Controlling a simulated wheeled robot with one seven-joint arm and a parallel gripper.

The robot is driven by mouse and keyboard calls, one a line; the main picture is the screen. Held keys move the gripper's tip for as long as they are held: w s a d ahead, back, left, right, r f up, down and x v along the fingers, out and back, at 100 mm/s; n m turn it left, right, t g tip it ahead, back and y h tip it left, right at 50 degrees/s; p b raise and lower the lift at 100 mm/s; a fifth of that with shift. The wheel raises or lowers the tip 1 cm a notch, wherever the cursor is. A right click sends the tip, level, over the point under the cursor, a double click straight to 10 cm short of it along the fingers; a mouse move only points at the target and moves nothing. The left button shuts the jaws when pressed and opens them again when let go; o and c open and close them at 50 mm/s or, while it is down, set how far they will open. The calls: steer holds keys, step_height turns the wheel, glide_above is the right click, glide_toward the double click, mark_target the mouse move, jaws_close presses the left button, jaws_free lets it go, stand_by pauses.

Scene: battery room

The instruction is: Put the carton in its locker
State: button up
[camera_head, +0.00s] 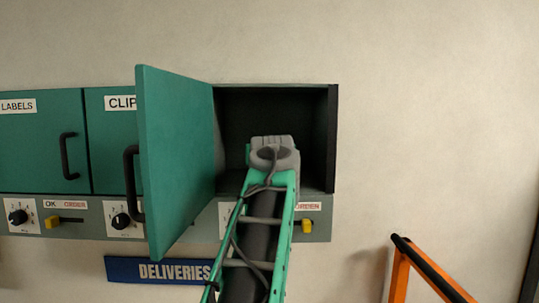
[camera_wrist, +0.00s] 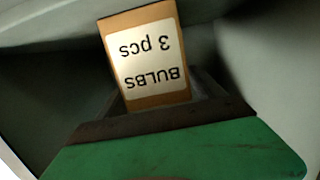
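The carton (camera_wrist: 150,60) is orange-brown with a white label reading "BULBS 3 pcs", upside down in the wrist view. My gripper (camera_wrist: 159,102) has its dark fingers at both sides of the carton's near end and appears shut on it. In the head view my arm reaches into an open locker (camera_head: 230,110) with a dark interior. My wrist hides the gripper and carton there. The locker's green door (camera_head: 178,150) stands swung open to the left, its face label not visible.
Shut green lockers to the left carry the signs "LABELS" (camera_head: 17,106) and "CLIP..." (camera_head: 120,103), the latter partly covered by the open door. A panel with dials and yellow levers (camera_head: 307,225) runs below. A blue "DELIVERIES" sign (camera_head: 160,271) hangs lower. An orange rail (camera_head: 401,275) stands at right.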

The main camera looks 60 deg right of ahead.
steer(key=shift+a+r, duration=0.1)
steer(key=shift+r, duration=0.2)
steer(key=b+v, duration=0.4)
steer(key=v, duration=0.7)
steer(key=shift+s+a, duration=0.2)
steer(key=shift+a, duration=0.15)
